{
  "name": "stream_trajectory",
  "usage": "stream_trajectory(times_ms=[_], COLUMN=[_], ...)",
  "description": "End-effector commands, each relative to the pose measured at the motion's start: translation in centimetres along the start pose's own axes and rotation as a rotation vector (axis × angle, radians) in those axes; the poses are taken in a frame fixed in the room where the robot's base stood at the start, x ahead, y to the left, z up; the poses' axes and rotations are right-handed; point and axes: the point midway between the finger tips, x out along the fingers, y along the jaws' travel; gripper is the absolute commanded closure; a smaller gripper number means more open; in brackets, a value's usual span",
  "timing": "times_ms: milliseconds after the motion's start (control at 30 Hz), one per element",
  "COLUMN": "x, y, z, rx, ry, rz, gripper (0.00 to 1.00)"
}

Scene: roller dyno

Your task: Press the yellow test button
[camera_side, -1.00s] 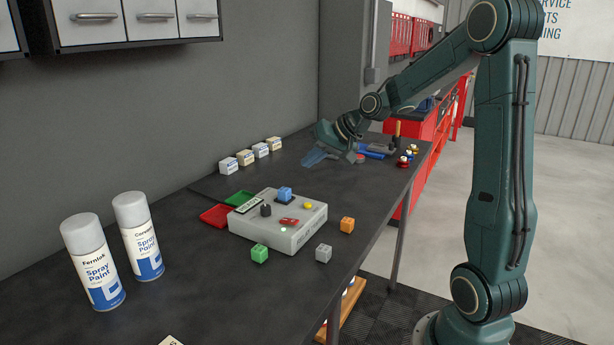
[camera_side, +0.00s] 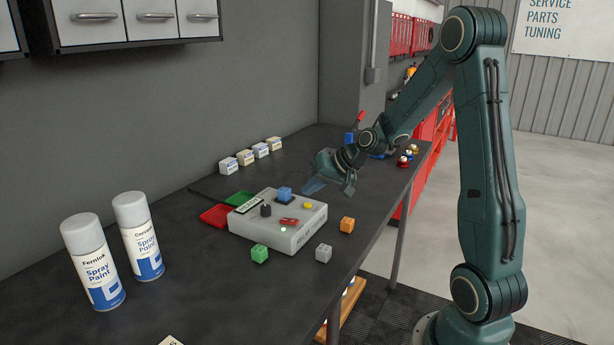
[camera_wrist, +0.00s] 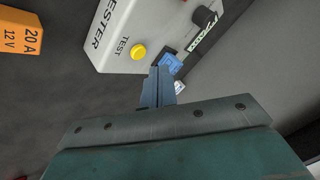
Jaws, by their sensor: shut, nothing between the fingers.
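The yellow test button (camera_side: 308,206) sits on top of the grey tester box (camera_side: 300,236), near its right rear corner. In the wrist view the button (camera_wrist: 138,52) is round, with the word TEST beside it on the box (camera_wrist: 112,55). My gripper (camera_side: 312,187) is just behind the box, low over the bench and apart from the button. In the wrist view my gripper (camera_wrist: 160,76) has its fingers together and empty, with their tips a little to the right of and below the button. Nothing hides the button.
On the box are a blue block (camera_side: 285,193), a dark knob (camera_side: 266,210) and a red switch (camera_side: 289,221). Orange (camera_side: 347,225), grey (camera_side: 323,253) and green (camera_side: 259,253) blocks stand around it. Red (camera_side: 215,215) and green trays lie left. Spray cans (camera_side: 92,265) stand front left.

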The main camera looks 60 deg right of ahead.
Motion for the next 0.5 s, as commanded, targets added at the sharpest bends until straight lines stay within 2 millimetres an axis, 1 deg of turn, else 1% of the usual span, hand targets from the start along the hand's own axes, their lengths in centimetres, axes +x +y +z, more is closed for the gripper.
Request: stream_trajectory(times_ms=[200, 500], x=[0.68, 0.76], y=[0.51, 0.57], z=[0.56, 0.60], rx=[0.000, 0.000], ry=[-0.001, 0.000], rz=[0.000, 0.001], gripper=[1.00, 1.00])
